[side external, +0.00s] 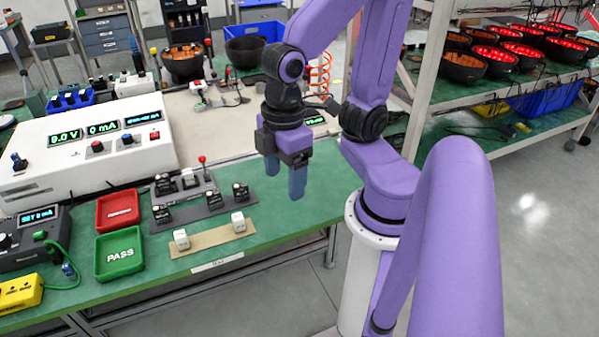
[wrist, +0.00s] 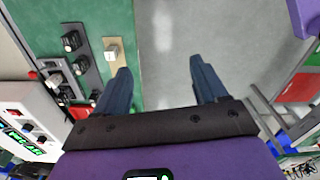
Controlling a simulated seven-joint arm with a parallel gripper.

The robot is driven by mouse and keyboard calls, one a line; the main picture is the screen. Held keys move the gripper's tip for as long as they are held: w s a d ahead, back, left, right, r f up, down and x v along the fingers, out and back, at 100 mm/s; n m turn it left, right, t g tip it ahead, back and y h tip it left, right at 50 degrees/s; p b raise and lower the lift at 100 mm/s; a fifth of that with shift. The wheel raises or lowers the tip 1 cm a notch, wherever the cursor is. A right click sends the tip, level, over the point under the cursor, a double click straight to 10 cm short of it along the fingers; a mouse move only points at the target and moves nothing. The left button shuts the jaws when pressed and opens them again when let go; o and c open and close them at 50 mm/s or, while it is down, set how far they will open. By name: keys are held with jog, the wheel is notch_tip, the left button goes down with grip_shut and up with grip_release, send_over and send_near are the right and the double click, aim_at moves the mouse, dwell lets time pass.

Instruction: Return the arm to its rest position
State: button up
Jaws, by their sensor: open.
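My gripper (side external: 285,180) hangs in the air over the right end of the green bench (side external: 325,170), fingers pointing down. Its two blue fingers are apart with nothing between them. In the wrist view my gripper (wrist: 162,88) also shows open, with the bench's green top and its edge beyond the fingers. My purple arm is folded, with the elbow out of the top of the side view.
A tan strip (side external: 212,240) with two white cubes lies near the bench's front. Left are a grey fixture plate (side external: 205,207), a green PASS tray (side external: 119,252), a red tray (side external: 117,211) and a white power supply (side external: 85,150). A rack post (side external: 432,80) stands right.

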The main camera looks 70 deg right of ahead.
jog(key=shift+s+d+f+n, duration=0.15)
jog(key=shift+s+d+n, duration=0.2)
jog(key=shift+s, duration=0.3)
jog(key=shift+s+d+f+n, duration=0.15)
jog(key=shift+s+d+n, duration=0.2)
jog(key=shift+s, duration=0.25)
jog(key=shift+c, duration=0.4)
